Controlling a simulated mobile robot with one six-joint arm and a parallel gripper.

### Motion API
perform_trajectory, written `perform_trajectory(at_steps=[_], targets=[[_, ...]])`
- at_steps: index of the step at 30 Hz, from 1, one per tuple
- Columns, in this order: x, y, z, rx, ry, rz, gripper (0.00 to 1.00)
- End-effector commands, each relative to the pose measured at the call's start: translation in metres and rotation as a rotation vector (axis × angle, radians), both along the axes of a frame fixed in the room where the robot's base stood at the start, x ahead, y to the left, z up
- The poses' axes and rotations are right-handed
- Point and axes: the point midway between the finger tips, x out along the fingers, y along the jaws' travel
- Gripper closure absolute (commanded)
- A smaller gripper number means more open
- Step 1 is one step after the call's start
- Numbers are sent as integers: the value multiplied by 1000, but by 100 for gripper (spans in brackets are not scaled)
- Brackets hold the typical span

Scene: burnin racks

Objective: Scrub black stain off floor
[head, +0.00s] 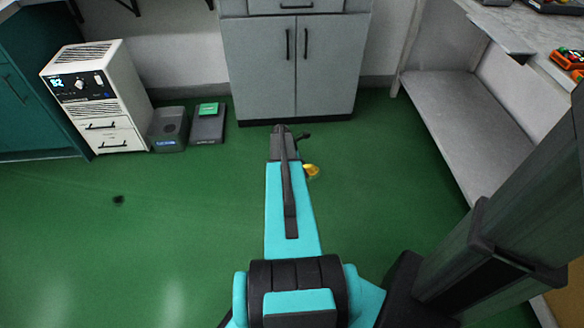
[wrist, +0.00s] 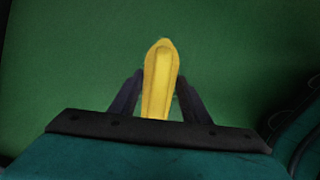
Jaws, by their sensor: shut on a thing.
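A small black stain (head: 118,200) lies on the green floor (head: 150,245) at the left in the head view. My gripper (wrist: 160,92) is shut on a yellow object (wrist: 160,65), long and rounded at its tip, which sticks out between the two dark fingers in the wrist view. In the head view a bit of the yellow object (head: 312,170) shows beside my arm, right of the stain and well apart from it. The arm hides most of the gripper there. The stain does not show in the wrist view, where only bare floor lies behind the yellow object.
A white cabinet unit (head: 97,92) stands at the back left, with a dark grey box (head: 168,130) and a flat grey device (head: 208,128) beside it. A grey cupboard (head: 258,65) stands behind my arm. A bench with a lower shelf (head: 470,110) is at right. The left floor is mostly clear.

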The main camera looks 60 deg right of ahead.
Motion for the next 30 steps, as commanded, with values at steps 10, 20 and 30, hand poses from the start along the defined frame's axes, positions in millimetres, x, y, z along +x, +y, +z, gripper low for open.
perform_trajectory(at_steps=[10,20,30], targets=[[93,69,78,-2,-8,31,78],[164,148,145,0,-13,55,78],[222,241,214,2,-15,84,78]])
